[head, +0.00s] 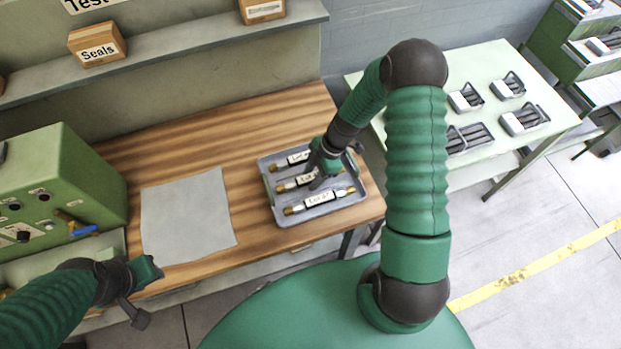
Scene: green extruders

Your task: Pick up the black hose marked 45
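A grey tray (273,207) on the wooden bench holds three short hoses with brass ends and white "Lot" labels. These are the back hose (296,158), the middle hose (283,187) and the front hose (320,199). The label numbers are too small to read surely, so I cannot tell which is marked 45. My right gripper (318,183) points down over the tray at the middle hose and hides part of it. I cannot tell whether it touches or grips it. My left gripper (153,268) is apart, at the bench's front left; its fingers are not clear.
A grey mat (187,217) lies bare on the bench left of the tray. A green control box (55,185) stands at the left. A shelf (180,48) with boxes, one a "Seals" box (97,44), runs above. A pale table (480,65) with small racks stands right.

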